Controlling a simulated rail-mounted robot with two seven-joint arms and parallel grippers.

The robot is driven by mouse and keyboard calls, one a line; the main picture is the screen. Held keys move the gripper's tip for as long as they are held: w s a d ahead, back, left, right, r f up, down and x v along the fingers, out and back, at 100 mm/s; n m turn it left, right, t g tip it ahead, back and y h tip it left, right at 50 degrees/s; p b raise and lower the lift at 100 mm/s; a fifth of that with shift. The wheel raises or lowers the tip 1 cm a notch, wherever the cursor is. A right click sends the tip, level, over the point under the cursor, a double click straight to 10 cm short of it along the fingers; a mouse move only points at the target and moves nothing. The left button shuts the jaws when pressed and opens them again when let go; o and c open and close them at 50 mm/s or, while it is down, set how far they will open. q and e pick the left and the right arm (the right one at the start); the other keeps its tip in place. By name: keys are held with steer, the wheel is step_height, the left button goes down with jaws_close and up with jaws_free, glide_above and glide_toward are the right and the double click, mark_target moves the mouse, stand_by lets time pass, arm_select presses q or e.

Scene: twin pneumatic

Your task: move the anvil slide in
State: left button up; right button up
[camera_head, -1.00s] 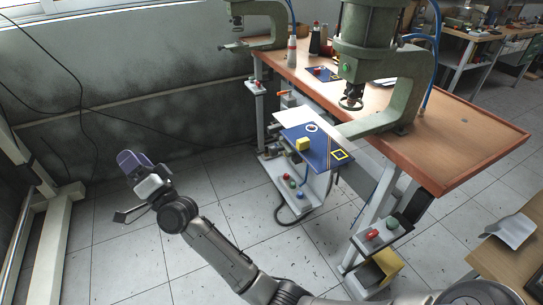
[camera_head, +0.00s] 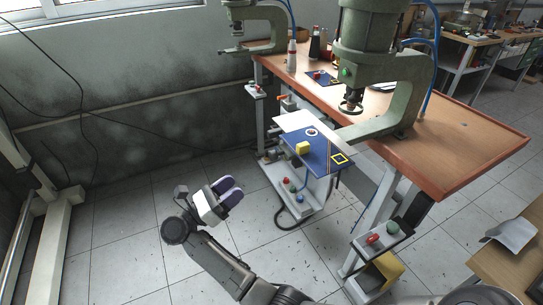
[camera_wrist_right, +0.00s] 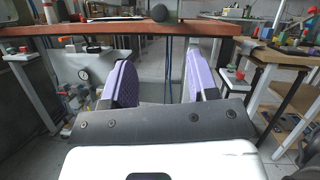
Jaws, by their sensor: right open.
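The slide, a blue plate (camera_head: 322,158), juts out in front of the bench below the nearer green press. I take this plate to be the anvil slide. My right gripper (camera_head: 228,190) has purple fingers and is in the air over the floor, left of and lower in the picture than the plate, apart from it. In the wrist view the right gripper (camera_wrist_right: 160,80) is open with nothing between its fingers. My left gripper is not in view.
The nearer press (camera_head: 385,75) and a farther press (camera_head: 250,25) stand on the wooden bench (camera_head: 465,130). A button box (camera_head: 382,238) is on the bench's near leg. A shelf with coloured buttons (camera_head: 300,205) sits under the plate. The floor (camera_head: 130,240) at left is free.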

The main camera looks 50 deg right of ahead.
mark_target(271, 157)
steer(key=b+x, duration=0.1)
steer(key=x, duration=1.2)
steer(key=shift+s+d+r, duration=0.1)
steer(key=shift+d+r, duration=0.15)
steer(key=shift+d, duration=0.05)
jaws_close()
